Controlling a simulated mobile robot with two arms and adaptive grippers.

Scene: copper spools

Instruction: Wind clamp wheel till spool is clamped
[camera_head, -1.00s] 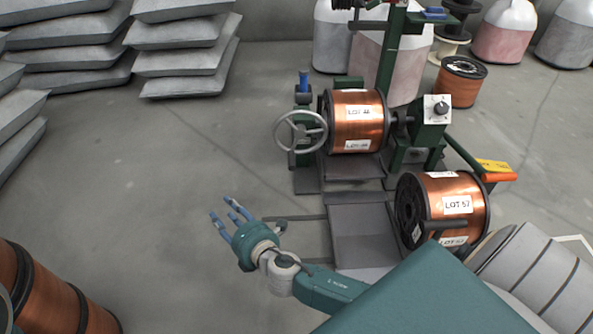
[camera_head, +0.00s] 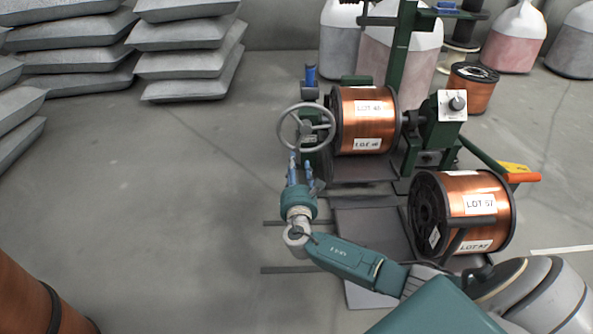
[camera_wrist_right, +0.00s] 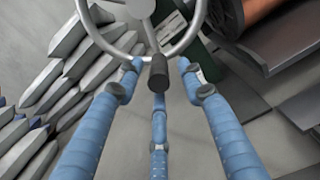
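The grey clamp wheel (camera_head: 306,127) stands at the left side of the green winding stand. The copper spool labelled LOT 48 (camera_head: 367,128) sits between the wheel side and the grey control box. My right gripper (camera_head: 300,170) is just below the wheel, its blue fingers pointing up at the rim. In the right wrist view the fingers (camera_wrist_right: 158,85) are spread, with the wheel's dark handle knob (camera_wrist_right: 158,72) between their tips in the picture. I cannot tell whether they touch it. The wheel rim (camera_wrist_right: 100,35) shows beyond. My left gripper is not in view.
A second copper spool, LOT 57 (camera_head: 466,205), rests in front of the stand at the right. A control box with a dial (camera_head: 452,106) is right of the clamped-side spool. Grey sacks (camera_head: 190,50) are stacked back left.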

